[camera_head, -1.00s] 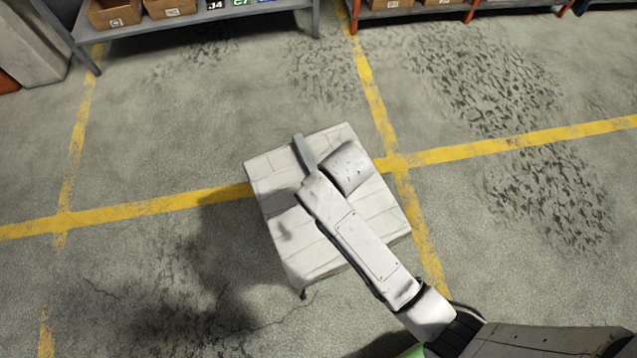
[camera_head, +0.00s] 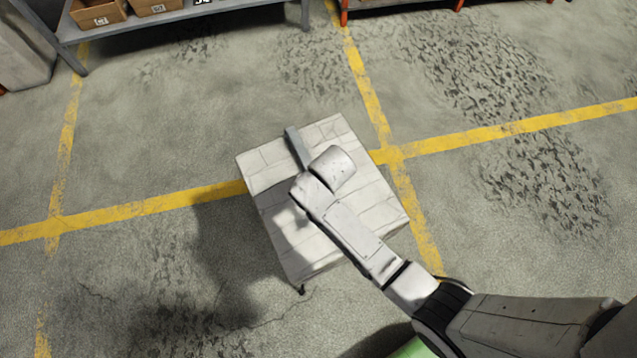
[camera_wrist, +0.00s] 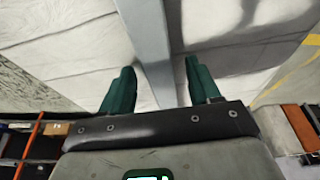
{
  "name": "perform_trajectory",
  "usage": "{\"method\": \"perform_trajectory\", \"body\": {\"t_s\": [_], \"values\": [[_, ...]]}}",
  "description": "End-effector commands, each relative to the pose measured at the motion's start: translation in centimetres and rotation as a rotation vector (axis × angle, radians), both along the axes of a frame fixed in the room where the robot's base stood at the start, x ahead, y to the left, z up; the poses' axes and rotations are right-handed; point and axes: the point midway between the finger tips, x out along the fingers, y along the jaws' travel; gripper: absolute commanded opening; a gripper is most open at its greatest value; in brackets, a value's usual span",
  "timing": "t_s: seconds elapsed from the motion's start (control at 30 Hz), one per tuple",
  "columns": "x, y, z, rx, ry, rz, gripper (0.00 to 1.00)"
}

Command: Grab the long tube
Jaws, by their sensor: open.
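The long tube (camera_head: 296,146) is a grey, straight, square-edged bar lying on a pale, plank-topped table (camera_head: 262,172). In the head view its far end shows and the rest is hidden under my wrist. In the wrist view the tube (camera_wrist: 147,28) runs from the top edge down between the two dark green fingers of my gripper (camera_wrist: 159,68). The fingers are open, one on each side of it, with gaps visible on both sides. I cannot tell whether the fingertips are level with the tube or above it. The head view hides the fingers.
The table stands alone on a concrete floor with yellow lines (camera_head: 485,133). A grey shelf (camera_head: 190,22) with cardboard boxes (camera_head: 98,13) is at the back left. A red-framed shelf (camera_head: 400,8) is at the back. Open floor surrounds the table.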

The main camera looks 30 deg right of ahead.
Motion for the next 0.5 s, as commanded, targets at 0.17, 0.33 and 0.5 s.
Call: {"method": "perform_trajectory", "body": {"t_s": [0.17, 0.33, 0.5], "values": [[-0.03, -0.01, 0.02, 0.000, 0.001, 0.000, 0.52], [-0.04, -0.02, 0.02, 0.000, 0.001, 0.000, 0.36], [-0.05, -0.02, 0.02, 0.000, 0.001, 0.000, 0.20]]}}
